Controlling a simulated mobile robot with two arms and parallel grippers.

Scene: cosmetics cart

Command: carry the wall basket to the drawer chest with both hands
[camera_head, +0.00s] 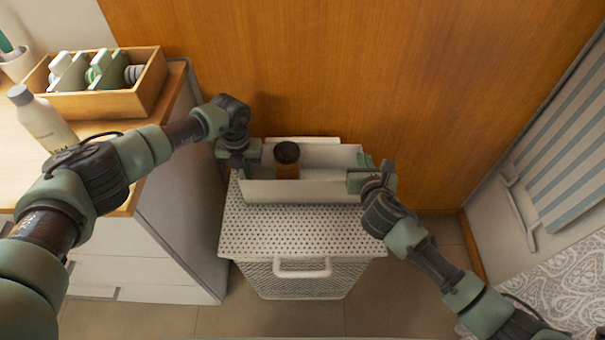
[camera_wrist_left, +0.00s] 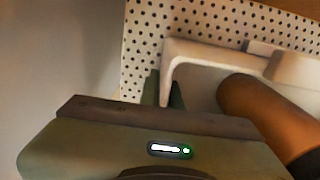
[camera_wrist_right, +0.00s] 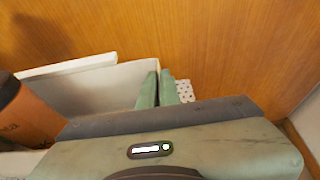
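The wall basket (camera_head: 305,191) is a long white open tray against the wooden wall, above a white perforated hamper. A dark-capped amber bottle (camera_head: 287,163) stands in it, left of its middle. My left gripper (camera_head: 241,171) is at the basket's left end; in the left wrist view its fingers (camera_wrist_left: 164,92) straddle the white end wall closely. My right gripper (camera_head: 360,178) is at the right end; in the right wrist view its fingers (camera_wrist_right: 158,90) are close together on either side of the end wall. The drawer chest (camera_head: 150,240) stands at the left, with a wooden top.
The hamper (camera_head: 300,230) has a front handle. On the chest top are a wooden organiser (camera_head: 120,103) with green and white items, a pale bottle (camera_head: 40,118) and a white cup (camera_head: 17,64). A striped towel (camera_head: 565,150) hangs at the right. Floor shows right of the hamper.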

